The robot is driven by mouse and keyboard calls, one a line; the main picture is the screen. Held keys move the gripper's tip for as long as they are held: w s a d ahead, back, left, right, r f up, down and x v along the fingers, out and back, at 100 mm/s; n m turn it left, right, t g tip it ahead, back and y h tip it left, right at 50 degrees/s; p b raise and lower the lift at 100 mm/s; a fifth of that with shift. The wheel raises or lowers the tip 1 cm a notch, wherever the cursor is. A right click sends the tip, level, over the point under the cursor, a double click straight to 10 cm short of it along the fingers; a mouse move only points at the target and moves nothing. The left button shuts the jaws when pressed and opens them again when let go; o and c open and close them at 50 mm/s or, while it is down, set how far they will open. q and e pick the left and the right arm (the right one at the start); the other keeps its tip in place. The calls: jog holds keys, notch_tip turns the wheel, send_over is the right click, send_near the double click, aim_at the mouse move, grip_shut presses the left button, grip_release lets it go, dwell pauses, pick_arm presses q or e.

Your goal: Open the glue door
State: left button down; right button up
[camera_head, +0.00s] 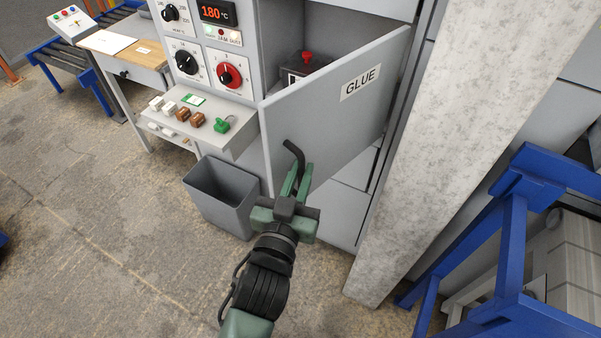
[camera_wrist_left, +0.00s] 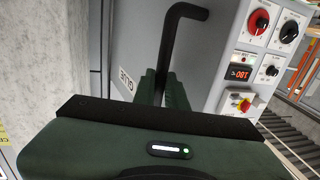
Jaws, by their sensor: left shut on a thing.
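The grey glue door (camera_head: 335,105), with a white GLUE label (camera_head: 360,82), stands partly open on the cabinet. A compartment shows behind it, with a dark box that has a red knob (camera_head: 307,57) on top. My left gripper (camera_head: 298,172) is at the door's lower left and is shut on the black door handle (camera_head: 294,150). In the left wrist view the bent black handle (camera_wrist_left: 178,40) rises from between the green fingers (camera_wrist_left: 160,88). My right gripper is not in view.
A grey bin (camera_head: 222,195) stands on the floor left of the door. A shelf (camera_head: 205,122) with small coloured parts juts out above it. A concrete pillar (camera_head: 450,130) stands close right of the door, and a blue frame (camera_head: 512,220) is farther right.

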pick_arm(q)
jog(key=shift+r, duration=0.1)
jog(key=c, duration=1.5)
grip_release()
jog(key=shift+d, duration=0.1)
jog(key=shift+o, duration=0.2)
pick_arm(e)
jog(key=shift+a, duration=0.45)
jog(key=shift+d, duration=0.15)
